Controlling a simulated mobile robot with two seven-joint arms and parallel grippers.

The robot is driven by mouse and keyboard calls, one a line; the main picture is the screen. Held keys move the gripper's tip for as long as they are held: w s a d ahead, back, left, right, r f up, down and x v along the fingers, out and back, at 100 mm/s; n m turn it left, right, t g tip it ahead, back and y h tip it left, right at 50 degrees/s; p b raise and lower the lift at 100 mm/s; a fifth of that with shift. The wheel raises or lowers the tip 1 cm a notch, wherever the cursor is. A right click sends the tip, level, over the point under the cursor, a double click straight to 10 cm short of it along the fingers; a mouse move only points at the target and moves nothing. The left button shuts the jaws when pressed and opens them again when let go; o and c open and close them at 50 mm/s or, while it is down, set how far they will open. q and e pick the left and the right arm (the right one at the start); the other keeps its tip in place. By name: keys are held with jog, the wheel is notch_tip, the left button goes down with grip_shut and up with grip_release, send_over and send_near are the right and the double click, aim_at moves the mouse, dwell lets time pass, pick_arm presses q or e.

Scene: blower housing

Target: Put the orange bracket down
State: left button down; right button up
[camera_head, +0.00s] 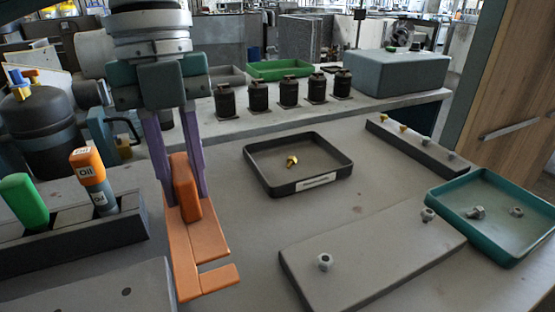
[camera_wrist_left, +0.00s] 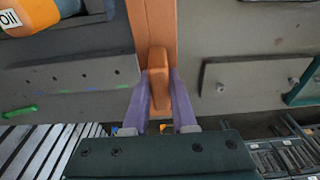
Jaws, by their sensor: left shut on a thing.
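The orange bracket (camera_head: 190,255) is a flat plate with a raised block and a notched front end. My left gripper (camera_head: 184,200) is shut on the raised block, with one purple finger on each side. In the left wrist view the bracket (camera_wrist_left: 154,30) runs up from between the fingers of the left gripper (camera_wrist_left: 160,95). The bracket is over the front part of the table, between the dark bottle rack and the grey plate. I cannot tell whether its underside touches the table. My right gripper is in neither view.
A dark rack (camera_head: 75,240) with an orange oil bottle (camera_head: 88,165) and a green bottle (camera_head: 22,200) stands left. A grey plate (camera_head: 370,255) with nuts lies right. A black tray (camera_head: 300,187) with a brass fitting is behind, a teal tray (camera_head: 470,245) far right. Table between is clear.

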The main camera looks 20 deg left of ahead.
aim_at(178, 158)
pick_arm(q)
notch_tip(178, 158, down, 8)
jog(key=shift+f+b, duration=0.1)
jog(key=shift+b, duration=0.4)
jog(key=shift+f, duration=0.1)
jog(key=c, duration=0.7)
grip_release()
jog(key=r, duration=0.4)
jog(key=a+r+p, duration=0.1)
jog(key=r, duration=0.3)
jog(key=w+r, duration=0.1)
jog(key=r, duration=0.3)
jog(key=shift+w+a, duration=0.1)
jog(key=shift+a, duration=0.1)
